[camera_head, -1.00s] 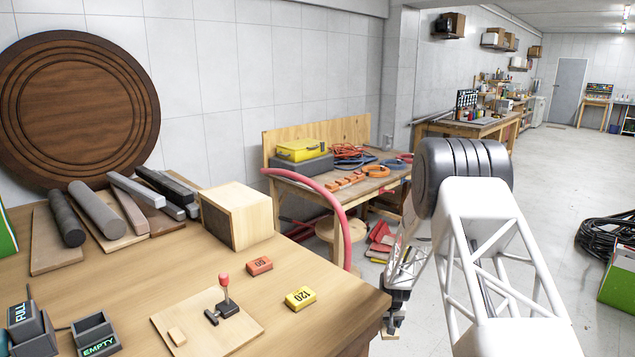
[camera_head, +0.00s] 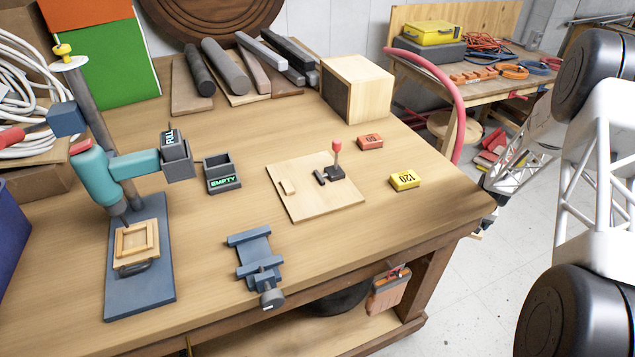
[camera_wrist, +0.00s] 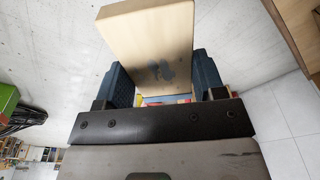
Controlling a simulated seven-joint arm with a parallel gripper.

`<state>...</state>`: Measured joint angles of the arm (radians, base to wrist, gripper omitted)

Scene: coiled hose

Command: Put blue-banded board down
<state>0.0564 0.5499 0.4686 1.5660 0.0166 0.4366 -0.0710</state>
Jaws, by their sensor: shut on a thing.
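My gripper (camera_wrist: 163,78) is shut on a pale wooden board (camera_wrist: 155,38) in the wrist view. The board stands out beyond the blue finger pads. Its near face has a dark bluish patch; I cannot make out a clear band. In the head view my gripper (camera_head: 487,218) is small and dark, just off the right corner of the wooden workbench (camera_head: 400,240), over the floor side. The held board is too small there to tell its shape.
On the bench, a plywood board with a red-knobbed lever (camera_head: 308,200) lies near the yellow 120 block (camera_head: 404,180) and red block (camera_head: 369,142). A blue vise (camera_head: 258,258), teal press (camera_head: 95,175) and wooden box (camera_head: 365,88) stand around. Bare top lies right of the vise.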

